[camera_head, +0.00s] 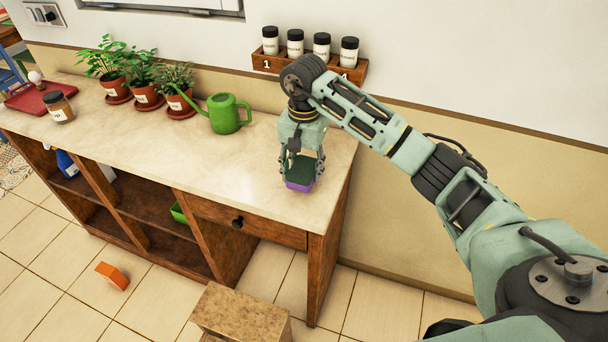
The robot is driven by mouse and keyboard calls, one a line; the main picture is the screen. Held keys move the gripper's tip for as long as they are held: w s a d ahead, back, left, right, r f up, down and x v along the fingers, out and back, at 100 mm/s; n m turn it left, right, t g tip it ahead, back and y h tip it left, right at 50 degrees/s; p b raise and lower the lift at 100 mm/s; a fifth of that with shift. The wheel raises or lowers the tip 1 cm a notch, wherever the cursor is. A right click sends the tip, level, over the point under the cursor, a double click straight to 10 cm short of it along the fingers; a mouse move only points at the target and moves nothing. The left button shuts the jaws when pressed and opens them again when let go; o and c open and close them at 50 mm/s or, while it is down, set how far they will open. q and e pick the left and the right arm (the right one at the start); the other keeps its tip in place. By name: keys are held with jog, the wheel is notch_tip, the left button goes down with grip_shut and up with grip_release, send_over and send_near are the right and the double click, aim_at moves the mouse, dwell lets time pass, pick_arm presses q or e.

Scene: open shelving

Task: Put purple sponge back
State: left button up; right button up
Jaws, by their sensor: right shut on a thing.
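The purple sponge (299,185) has a dark green top and purple sides. It is at the right end of the marble counter (240,178). My right gripper (302,168) points down from above and is shut on the sponge. I cannot tell whether the sponge touches the counter or is held just above it. My left gripper is not in view.
A green watering can (226,113), several potted plants (146,92), a jar (59,107) and a red tray (30,97) stand on the counter. A wooden rack (271,65) with jars is on the wall. An orange object (112,276) lies on the floor.

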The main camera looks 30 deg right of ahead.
aim_at(304, 178)
notch_tip(304, 178, down, 3)
jog(key=shift+a+r+p, duration=0.1)
jog(key=shift+r+p, duration=0.1)
jog(key=shift+p, duration=0.15)
jog(key=shift+f, duration=0.35)
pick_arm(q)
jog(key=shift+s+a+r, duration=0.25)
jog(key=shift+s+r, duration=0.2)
pick_arm(e)
jog(key=shift+f, duration=0.2)
jog(key=o, duration=1)
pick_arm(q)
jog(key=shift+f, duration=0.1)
pick_arm(e)
jog(key=shift+r, duration=0.15)
